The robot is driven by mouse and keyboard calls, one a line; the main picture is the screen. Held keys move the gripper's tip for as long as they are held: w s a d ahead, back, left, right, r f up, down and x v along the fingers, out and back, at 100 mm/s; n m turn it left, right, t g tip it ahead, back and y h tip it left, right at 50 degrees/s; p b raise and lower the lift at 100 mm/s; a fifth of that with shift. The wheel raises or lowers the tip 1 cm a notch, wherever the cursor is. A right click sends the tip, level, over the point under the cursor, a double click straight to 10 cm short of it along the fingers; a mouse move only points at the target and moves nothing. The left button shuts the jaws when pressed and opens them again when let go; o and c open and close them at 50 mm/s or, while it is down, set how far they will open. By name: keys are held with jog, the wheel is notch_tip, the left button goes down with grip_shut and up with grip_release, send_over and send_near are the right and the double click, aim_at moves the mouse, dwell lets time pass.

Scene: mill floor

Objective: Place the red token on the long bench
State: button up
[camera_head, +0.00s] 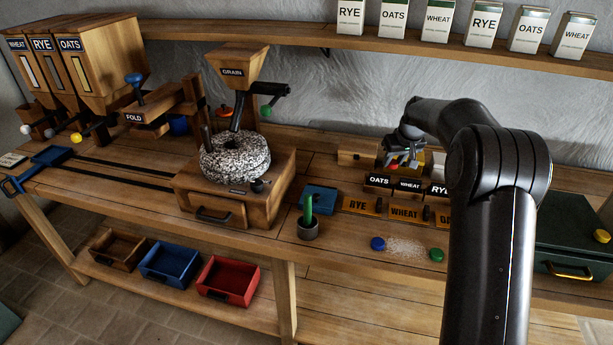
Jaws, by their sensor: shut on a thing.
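The long bench (345,242) is the wooden worktop running across the view, with the mill and several small things on it. My gripper (397,162) is over the back right part of the bench, behind the small OATS, WHEAT and RYE blocks. It is shut on the red token (393,167), of which only a small red patch shows between the dark fingers. The rest of the token is hidden, and I cannot tell its exact height above what lies below.
A stone mill (235,158) stands left of centre. A grey cup (308,229) holds a green-handled thing. A blue token (377,244) and a green token (437,255) lie by spilled grains. A yellow token (601,236) is on a dark green box (570,230). A shelf of cartons hangs above.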

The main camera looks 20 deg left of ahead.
send_over(342, 182)
jog(key=s, duration=0.1)
jog(key=shift+n, duration=0.3)
jog(key=f, duration=0.7)
jog(key=shift+d+f, duration=0.35)
jog(key=shift+f, duration=2)
jog(key=shift+f, duration=0.15)
jog(key=o, duration=0.9)
jog(key=shift+o, duration=0.2)
jog(key=v, duration=1.2)
jog(key=shift+d+r, duration=0.2)
jog(key=shift+r, duration=0.05)
